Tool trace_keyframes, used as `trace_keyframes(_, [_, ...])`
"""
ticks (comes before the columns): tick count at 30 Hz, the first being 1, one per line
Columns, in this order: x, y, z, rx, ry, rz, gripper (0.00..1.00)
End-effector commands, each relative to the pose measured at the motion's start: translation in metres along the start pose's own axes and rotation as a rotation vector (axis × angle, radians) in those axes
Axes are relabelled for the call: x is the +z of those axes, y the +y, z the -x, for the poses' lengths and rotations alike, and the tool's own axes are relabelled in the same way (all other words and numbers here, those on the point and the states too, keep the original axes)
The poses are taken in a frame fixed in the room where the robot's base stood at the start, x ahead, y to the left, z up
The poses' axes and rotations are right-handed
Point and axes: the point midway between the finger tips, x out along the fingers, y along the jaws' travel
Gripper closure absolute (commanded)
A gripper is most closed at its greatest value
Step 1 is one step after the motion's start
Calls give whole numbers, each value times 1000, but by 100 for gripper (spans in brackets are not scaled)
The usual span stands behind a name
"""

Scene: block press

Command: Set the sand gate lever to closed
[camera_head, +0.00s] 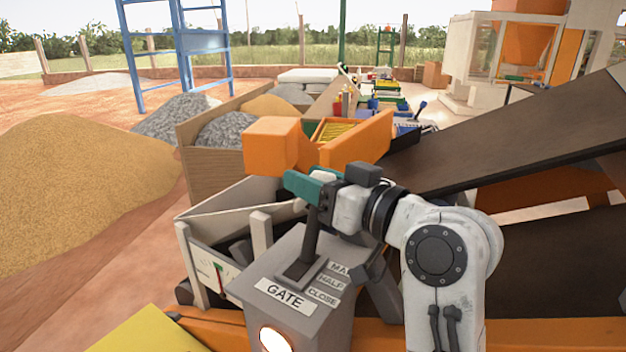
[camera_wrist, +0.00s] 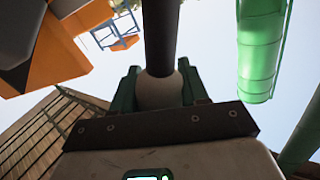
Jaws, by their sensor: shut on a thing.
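The gate lever (camera_head: 311,232) is a dark bar rising from a slot in the grey box. Its slot runs beside labels reading MAX (partly hidden), HALF and CLOSE. The lever stands nearly upright, leaning slightly toward the far, MAX side; its exact setting I cannot tell. My gripper (camera_head: 306,186), with green fingers, is shut on the lever's top. In the wrist view my gripper (camera_wrist: 160,90) has a finger on each side of a pale round knob (camera_wrist: 158,92), with the dark lever bar (camera_wrist: 162,40) running beyond it.
A dark conveyor (camera_head: 520,135) slopes behind my arm. Orange hopper parts (camera_head: 272,146) are just beyond the lever.

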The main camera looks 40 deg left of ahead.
Motion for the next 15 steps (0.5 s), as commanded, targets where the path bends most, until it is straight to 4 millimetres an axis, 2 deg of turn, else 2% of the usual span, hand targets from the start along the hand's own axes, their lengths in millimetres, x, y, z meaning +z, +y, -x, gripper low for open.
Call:
trace_keyframes(8, [2,-7,2,-1,11,56,100])
trace_keyframes(15, [2,-28,7,-6,42,209,100])
